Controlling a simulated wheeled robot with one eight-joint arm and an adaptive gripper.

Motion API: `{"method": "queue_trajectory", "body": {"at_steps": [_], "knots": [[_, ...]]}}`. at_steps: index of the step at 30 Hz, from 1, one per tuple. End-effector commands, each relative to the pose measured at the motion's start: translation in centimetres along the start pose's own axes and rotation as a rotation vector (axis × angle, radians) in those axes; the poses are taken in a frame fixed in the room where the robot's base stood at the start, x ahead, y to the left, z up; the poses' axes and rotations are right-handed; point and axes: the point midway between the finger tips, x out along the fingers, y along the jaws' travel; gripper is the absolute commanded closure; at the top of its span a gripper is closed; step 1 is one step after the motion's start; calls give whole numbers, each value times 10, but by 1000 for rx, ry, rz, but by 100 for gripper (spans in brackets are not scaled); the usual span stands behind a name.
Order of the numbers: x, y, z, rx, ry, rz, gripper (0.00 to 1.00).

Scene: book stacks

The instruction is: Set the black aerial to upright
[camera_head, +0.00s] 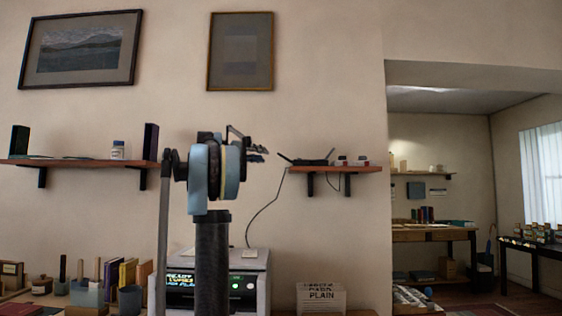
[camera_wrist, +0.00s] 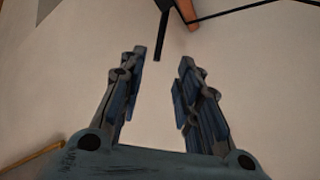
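The router (camera_head: 312,162) is a flat black box on the right wall shelf. Its left black aerial (camera_head: 285,158) leans far over to the left, and another short aerial (camera_head: 331,154) rises at a tilt on its right. My gripper (camera_head: 260,154) is just left of the leaning aerial's tip. In the wrist view my gripper (camera_wrist: 162,62) is open, its two fingers apart with nothing clasped. A dark thin bar, seemingly the aerial (camera_wrist: 161,35), comes from the top edge towards the gap between the fingertips. Whether it lies between them in depth I cannot tell.
The wooden shelf (camera_head: 352,169) also carries small jars (camera_head: 342,160) and has dark brackets below. A cord (camera_head: 268,207) hangs down the wall from it. A gold-framed picture (camera_head: 241,52) hangs above. A grey machine (camera_head: 252,262) stands below; bare wall surrounds the gripper.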

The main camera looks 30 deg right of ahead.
Motion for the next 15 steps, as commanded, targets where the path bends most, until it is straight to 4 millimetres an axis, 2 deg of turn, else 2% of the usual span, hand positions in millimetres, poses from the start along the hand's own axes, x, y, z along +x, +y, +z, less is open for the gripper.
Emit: {"method": "queue_trajectory", "body": {"at_steps": [1,15], "knots": [[11,1,1,0,-3,3,69],[93,0,1,0,-3,2,69]]}}
